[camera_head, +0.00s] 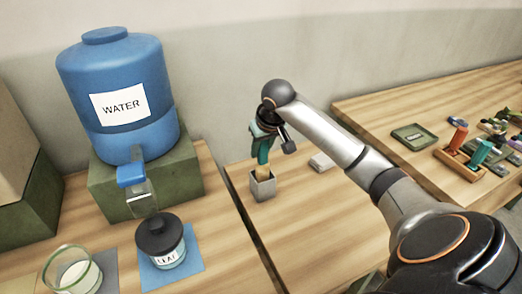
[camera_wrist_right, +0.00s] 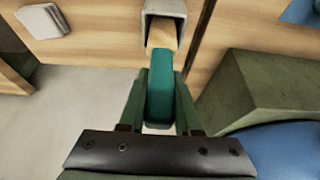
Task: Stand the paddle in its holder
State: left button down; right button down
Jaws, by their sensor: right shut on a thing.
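The paddle (camera_head: 263,152) has a teal handle and a pale wooden end. My right gripper (camera_head: 262,136) is shut on the teal handle from above. The paddle's wooden end points down into the mouth of a small grey square holder (camera_head: 263,188) on the middle table. In the right wrist view the teal handle (camera_wrist_right: 160,90) lies between my green fingers, and the wooden part (camera_wrist_right: 162,36) runs into the opening of the holder (camera_wrist_right: 164,8). How deep the lower end sits is hidden by the holder walls. My left gripper is out of view.
A blue water dispenser (camera_head: 112,95) stands on a green block (camera_head: 100,188) to the left. A dark-lidded jar (camera_head: 160,242) and a glass bowl (camera_head: 72,272) are in front. A pale flat block (camera_head: 321,161) lies right of the holder. Small items crowd the right table (camera_head: 385,110).

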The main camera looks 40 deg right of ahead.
jog(key=shift+f, duration=0.45)
jog(key=c, duration=0.6)
grip_release()
jog(key=shift+s+r, duration=0.1)
jog(key=shift+r, duration=0.5)
jog(key=v, duration=1.1)
jog(key=shift+s+a, duration=0.1)
jog(key=shift+s, duration=0.05)
